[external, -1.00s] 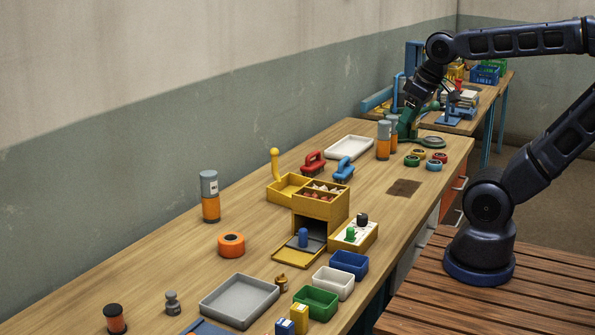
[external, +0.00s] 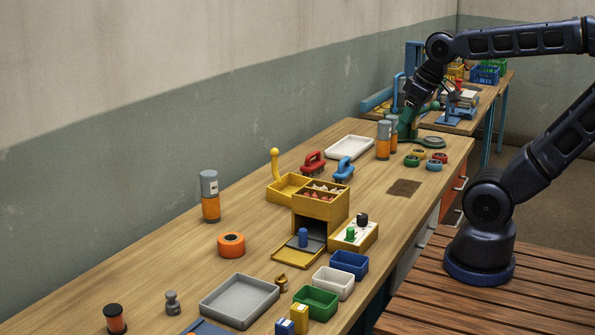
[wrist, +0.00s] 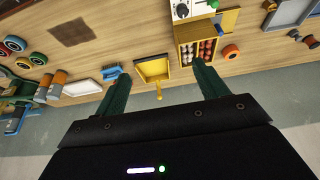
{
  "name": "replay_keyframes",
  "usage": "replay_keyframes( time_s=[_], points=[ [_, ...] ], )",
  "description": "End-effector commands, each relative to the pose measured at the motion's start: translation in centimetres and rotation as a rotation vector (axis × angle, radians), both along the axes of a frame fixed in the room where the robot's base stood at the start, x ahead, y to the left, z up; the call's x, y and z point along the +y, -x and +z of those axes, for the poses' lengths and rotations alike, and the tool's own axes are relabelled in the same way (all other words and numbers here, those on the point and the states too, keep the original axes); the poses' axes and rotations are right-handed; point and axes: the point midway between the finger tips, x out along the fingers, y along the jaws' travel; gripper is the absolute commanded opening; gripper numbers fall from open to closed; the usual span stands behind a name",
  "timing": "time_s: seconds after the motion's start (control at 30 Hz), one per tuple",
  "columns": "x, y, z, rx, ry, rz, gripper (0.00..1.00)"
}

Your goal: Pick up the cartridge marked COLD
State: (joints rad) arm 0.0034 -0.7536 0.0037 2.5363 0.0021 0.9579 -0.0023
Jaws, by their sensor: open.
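No label reads clearly enough for me to find the word COLD. One orange cartridge with a grey cap and a white label (external: 210,196) stands upright on the left of the bench, near the wall. Two similar cartridges (external: 383,141) stand together farther back; they show at the left in the wrist view (wrist: 80,88). My gripper (external: 407,112) is high at the far end of the bench, near that pair and apart from them. In the wrist view its two green fingers are spread, with nothing held between them (wrist: 162,68).
A yellow box unit (external: 320,205) stands mid-bench, with red and blue handled tools (external: 343,169) behind it. A green stand (external: 428,141) is by the far end. A grey tray (external: 240,301) and small coloured bins (external: 316,302) are in front. Bare wood surrounds the labelled cartridge.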

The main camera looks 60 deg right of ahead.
Motion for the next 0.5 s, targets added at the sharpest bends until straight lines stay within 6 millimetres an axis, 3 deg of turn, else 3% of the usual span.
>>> replay_keyframes(
  time_s=[0.17,0.5],
  points=[
    [0.3,-2.0,0.6,-0.003,-0.001,0.009,0.72],
    [2.0,-11.7,1.9,-0.023,-0.006,0.046,0.72]
  ],
)
